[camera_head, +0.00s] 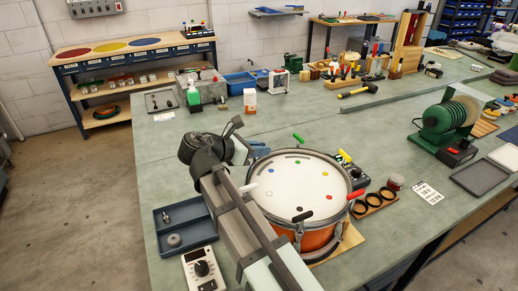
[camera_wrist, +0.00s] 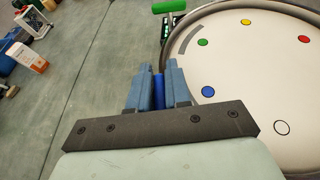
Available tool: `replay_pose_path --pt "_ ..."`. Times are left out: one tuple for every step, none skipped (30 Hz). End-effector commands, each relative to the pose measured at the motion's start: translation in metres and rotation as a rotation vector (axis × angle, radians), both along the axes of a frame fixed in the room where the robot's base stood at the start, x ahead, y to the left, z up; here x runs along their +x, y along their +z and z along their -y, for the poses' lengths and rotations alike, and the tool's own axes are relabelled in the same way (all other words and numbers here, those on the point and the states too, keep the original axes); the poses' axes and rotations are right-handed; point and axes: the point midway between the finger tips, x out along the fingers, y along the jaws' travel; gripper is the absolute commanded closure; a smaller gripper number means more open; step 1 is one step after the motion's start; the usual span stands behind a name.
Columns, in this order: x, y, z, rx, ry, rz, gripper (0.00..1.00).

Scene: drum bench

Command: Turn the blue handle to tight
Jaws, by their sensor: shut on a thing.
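The drum (camera_head: 310,178) lies with its pale head facing up, and coloured dots mark the head near its rim. In the wrist view the drum (camera_wrist: 262,75) fills the right side. My gripper (camera_wrist: 158,80) is at the drum's left edge, shut on the blue handle (camera_wrist: 158,92), which stands between its two blue-grey fingers. In the head view my gripper (camera_head: 241,152) and arm hide the blue handle. The blue dot (camera_wrist: 208,91) is just right of the fingers. How tight the handle is cannot be told.
Other handles ring the drum: green (camera_head: 298,138), yellow (camera_head: 345,156), red (camera_head: 357,194) and black (camera_head: 302,216). A blue tray (camera_head: 183,226) and a control box (camera_head: 203,268) lie left of my arm. The bench behind my gripper is partly clear.

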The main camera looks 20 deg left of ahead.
Motion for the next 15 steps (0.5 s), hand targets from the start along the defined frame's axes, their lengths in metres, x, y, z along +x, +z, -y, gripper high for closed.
replay_pose_path --pt "-0.0001 0.0000 -0.0001 0.000 0.000 0.000 0.96" --pt "0.0000 0.0001 0.0000 0.000 0.000 0.000 0.99" --pt "0.0000 0.0001 0.0000 0.000 0.000 0.000 1.00" --pt "0.0000 0.0001 0.0000 0.000 0.000 0.000 1.00" --pt "0.0000 0.0001 0.0000 0.000 0.000 0.000 1.00" --pt "0.0000 0.0001 0.0000 0.000 0.000 0.000 1.00" --pt "0.0000 0.0001 -0.0001 0.000 0.000 0.000 1.00" --pt "0.0000 0.0001 -0.0001 0.000 -0.001 0.000 1.00" --pt "0.0002 0.0002 -0.0003 0.000 -0.005 0.000 1.00" --pt "0.0006 0.0003 -0.0006 0.000 -0.013 0.000 1.00" --pt "0.0010 0.0004 -0.0010 0.000 -0.023 0.000 1.00" --pt "0.0013 0.0005 -0.0013 0.000 -0.043 0.000 1.00" --pt "0.0015 0.0006 -0.0015 -0.001 -0.062 -0.001 1.00" --pt "0.0017 0.0007 -0.0016 -0.001 -0.085 -0.001 1.00" --pt "0.0017 0.0008 -0.0017 0.000 -0.119 0.000 1.00"
